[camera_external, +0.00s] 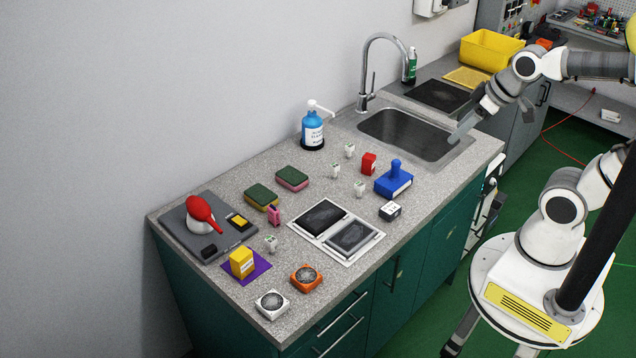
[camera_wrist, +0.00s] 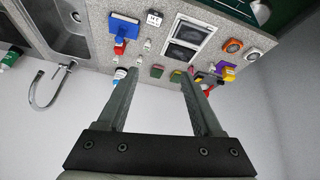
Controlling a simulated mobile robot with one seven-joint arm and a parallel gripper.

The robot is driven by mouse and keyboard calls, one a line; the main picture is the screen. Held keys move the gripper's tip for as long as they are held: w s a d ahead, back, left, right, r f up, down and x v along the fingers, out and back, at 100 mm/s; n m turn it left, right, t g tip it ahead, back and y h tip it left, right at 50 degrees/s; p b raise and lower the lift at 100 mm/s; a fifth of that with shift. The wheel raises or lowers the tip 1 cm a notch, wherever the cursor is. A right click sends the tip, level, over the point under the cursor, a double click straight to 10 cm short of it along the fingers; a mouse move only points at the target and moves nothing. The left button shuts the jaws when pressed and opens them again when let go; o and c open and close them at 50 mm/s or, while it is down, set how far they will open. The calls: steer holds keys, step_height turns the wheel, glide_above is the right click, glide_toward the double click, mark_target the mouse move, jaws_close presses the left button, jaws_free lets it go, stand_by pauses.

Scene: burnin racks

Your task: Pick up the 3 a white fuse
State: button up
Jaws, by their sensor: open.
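Several small white fuse-like pieces stand on the grey speckled counter: one near the soap bottle (camera_external: 350,150), one just in front of it (camera_external: 336,171), one left of the blue stamp (camera_external: 360,188) and one by the purple mat (camera_external: 271,243). Their ratings are too small to read, so I cannot tell which is the 3 A one. Small white pieces also show beyond my fingers in the wrist view (camera_wrist: 147,45). My gripper (camera_external: 458,136) is open and empty above the sink's right edge, well to the right of the pieces; its fingers are spread in the wrist view (camera_wrist: 157,78).
The sink (camera_external: 405,135) and tall faucet (camera_external: 366,75) lie between my gripper and the back wall. A yellow bin (camera_external: 490,50) stands behind.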

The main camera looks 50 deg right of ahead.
steer(key=w+f+n+b, duration=0.2)
steer(key=w+f+n, duration=0.4)
steer(key=w+f, duration=0.35)
steer(key=n+t+h+b, duration=0.2)
steer(key=n+t+b, duration=0.4)
steer(key=n, duration=2)
glide_toward(334, 164)
steer(key=w+f, duration=0.1)
steer(key=w+f+t+p, duration=0.1)
steer(key=w, duration=0.1)
steer(key=shift+d+f, duration=0.1)
steer(key=shift+d, duration=0.25)
steer(key=shift+a+p+x, duration=0.2)
steer(key=shift+p+x, duration=0.25)
steer(key=shift+x, duration=2.7)
steer(key=shift+f, duration=0.1)
jaws_close()
